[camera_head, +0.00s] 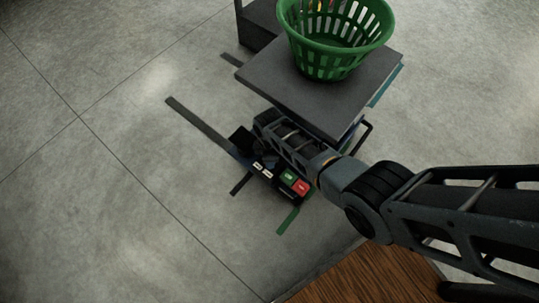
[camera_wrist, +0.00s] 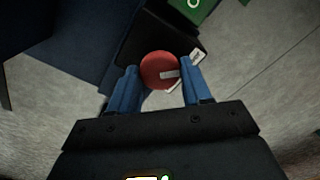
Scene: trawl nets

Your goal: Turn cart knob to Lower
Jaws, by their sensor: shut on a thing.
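The cart's round red knob (camera_wrist: 158,66) shows in the wrist view, with a light grey pointer bar that points right. My gripper (camera_wrist: 160,78) has its two blue fingers on either side of the knob and is shut on it. A white label (camera_wrist: 199,56) lies right of the knob; its text is too small to read. Another pale label is partly hidden behind the right finger.
The cart's grey platform (camera_head: 330,92) is just behind my arm and carries a green basket (camera_head: 335,70). Open concrete floor lies to the left; a wooden surface (camera_head: 360,278) is at the bottom.

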